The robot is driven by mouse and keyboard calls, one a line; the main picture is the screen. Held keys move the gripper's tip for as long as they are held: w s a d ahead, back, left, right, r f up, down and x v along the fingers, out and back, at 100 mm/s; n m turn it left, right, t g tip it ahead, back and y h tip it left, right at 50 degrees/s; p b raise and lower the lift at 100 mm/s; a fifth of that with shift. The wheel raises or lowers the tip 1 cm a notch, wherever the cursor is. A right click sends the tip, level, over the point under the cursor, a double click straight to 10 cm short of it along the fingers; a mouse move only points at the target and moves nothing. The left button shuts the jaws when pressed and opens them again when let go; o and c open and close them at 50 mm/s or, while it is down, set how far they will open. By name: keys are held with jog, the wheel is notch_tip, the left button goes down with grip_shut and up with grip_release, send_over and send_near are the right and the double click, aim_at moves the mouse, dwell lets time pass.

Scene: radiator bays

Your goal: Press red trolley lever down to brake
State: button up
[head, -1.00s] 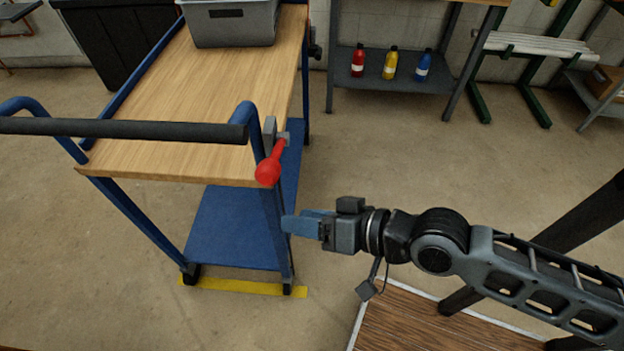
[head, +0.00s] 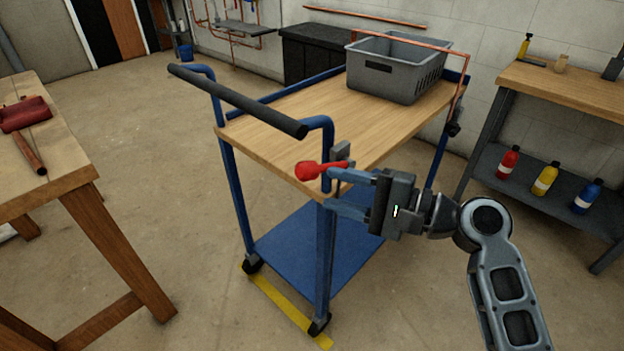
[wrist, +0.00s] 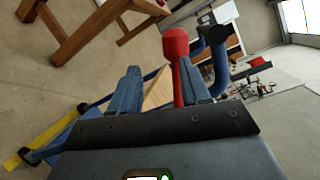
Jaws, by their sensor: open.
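The red lever (head: 308,170) sits on a grey bracket at the near right corner of the blue-framed trolley (head: 262,138). In the head view its round knob points left, toward the handle end, and the stem runs roughly level. My gripper (head: 342,192) is open at that corner, with one finger close to the lever stem and the other lower, by the blue post. In the wrist view the lever (wrist: 177,58) rises close beside the right-hand finger of my gripper (wrist: 157,70). I cannot tell whether they touch.
A grey crate (head: 398,68) stands on the trolley top. A wooden bench (head: 50,175) is at the left, and a workbench (head: 565,90) with several bottles on its shelf is at the right. Yellow floor tape (head: 285,308) runs by the near wheels. Open floor lies between bench and trolley.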

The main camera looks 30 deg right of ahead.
aim_at(297, 169)
jog(key=shift+w+r+y, duration=0.2)
jog(key=shift+r+y, duration=0.4)
jog(key=shift+r, duration=0.45)
jog(key=shift+w+a, duration=0.15)
jog(key=shift+a, duration=0.1)
jog(key=shift+x, duration=3.6)
jog(key=shift+c, duration=0.3)
grip_shut()
